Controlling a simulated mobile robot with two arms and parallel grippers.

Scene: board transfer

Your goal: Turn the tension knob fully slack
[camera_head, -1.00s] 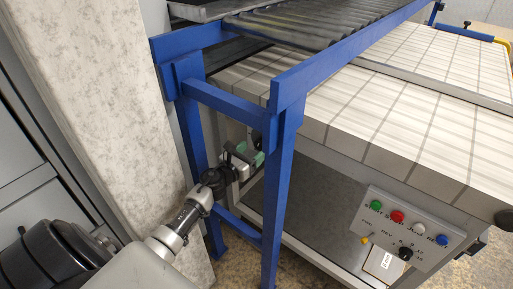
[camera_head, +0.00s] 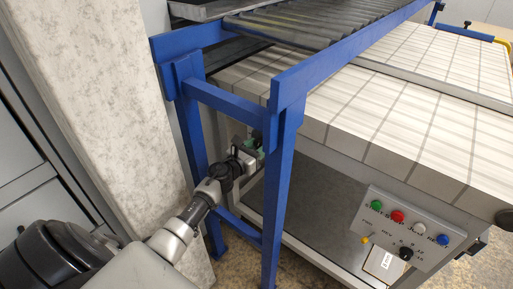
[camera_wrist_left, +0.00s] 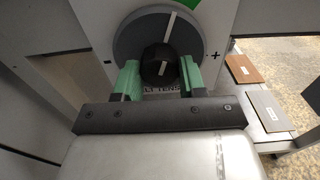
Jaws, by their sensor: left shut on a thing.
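The tension knob (camera_wrist_left: 158,60) is black and sits in front of a round grey dial (camera_wrist_left: 130,42) with a minus mark at left and a plus mark at right. A white line on the dial leans slightly right of upright, and a short white line shows on the knob. My left gripper (camera_wrist_left: 161,80) is shut on the knob, one green finger on each side. In the head view my left gripper (camera_head: 252,150) reaches behind the blue frame leg, which hides the knob. A label below the knob is partly covered. My right gripper is not in view.
The blue frame (camera_head: 280,185) with a roller conveyor (camera_head: 305,22) stands close around my left arm. A pale pillar (camera_head: 105,90) is at left. A control panel (camera_head: 410,228) with coloured buttons is at lower right. Brown (camera_wrist_left: 243,68) and beige (camera_wrist_left: 268,110) boards show in the wrist view.

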